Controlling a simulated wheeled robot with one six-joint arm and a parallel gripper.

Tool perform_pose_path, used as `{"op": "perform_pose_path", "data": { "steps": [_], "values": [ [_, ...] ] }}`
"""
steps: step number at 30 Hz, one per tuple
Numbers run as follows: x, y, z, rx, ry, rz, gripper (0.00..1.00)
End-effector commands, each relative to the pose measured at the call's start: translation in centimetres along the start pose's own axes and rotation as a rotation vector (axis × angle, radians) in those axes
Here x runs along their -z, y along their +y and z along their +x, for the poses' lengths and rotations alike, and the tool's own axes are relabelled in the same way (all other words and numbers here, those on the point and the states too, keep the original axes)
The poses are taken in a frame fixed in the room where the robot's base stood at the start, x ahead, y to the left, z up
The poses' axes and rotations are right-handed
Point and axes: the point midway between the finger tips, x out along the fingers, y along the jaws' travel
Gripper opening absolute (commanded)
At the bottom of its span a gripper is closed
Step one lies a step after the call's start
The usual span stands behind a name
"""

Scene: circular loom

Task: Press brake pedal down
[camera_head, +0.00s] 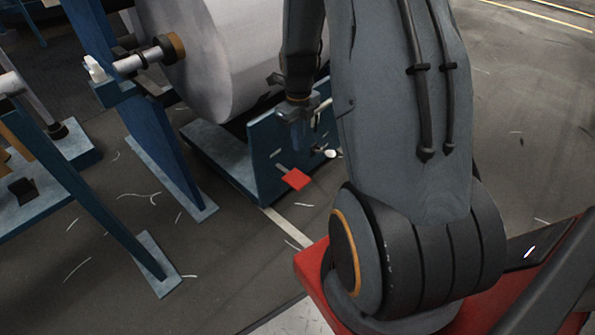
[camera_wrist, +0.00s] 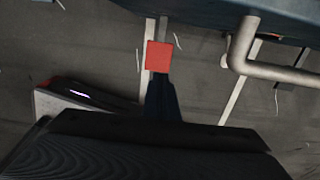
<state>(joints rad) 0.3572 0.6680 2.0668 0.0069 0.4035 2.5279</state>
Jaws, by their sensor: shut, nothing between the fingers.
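The brake pedal is a flat red square plate (camera_head: 296,179) at the lower front of a blue machine panel, on a short grey arm. It also shows in the wrist view (camera_wrist: 159,56), at upper middle. My gripper (camera_head: 297,142) points down above the pedal in the head view, with a visible gap between them. In the wrist view the dark closed fingertips (camera_wrist: 160,78) end at the pedal's lower edge in the picture. I cannot tell contact from that view. The fingers are shut and empty.
The blue panel (camera_head: 266,150) stands beside my gripper, with a large white roll (camera_head: 205,60) behind it. A grey bent bar (camera_wrist: 275,70) is right of the pedal in the wrist view. Blue posts (camera_head: 165,150) stand to the left. Open floor with thread scraps lies in front.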

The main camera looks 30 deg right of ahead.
Motion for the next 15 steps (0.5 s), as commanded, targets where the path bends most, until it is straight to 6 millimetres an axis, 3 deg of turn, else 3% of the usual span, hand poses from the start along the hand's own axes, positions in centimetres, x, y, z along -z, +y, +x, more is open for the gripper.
{"op": "perform_pose_path", "data": {
  "steps": [7,15],
  "values": [
    [0.0,0.1,1.5,-0.001,0.002,-0.001,0.00],
    [0.0,0.1,6.6,-0.002,0.003,-0.001,0.00]
  ]
}}
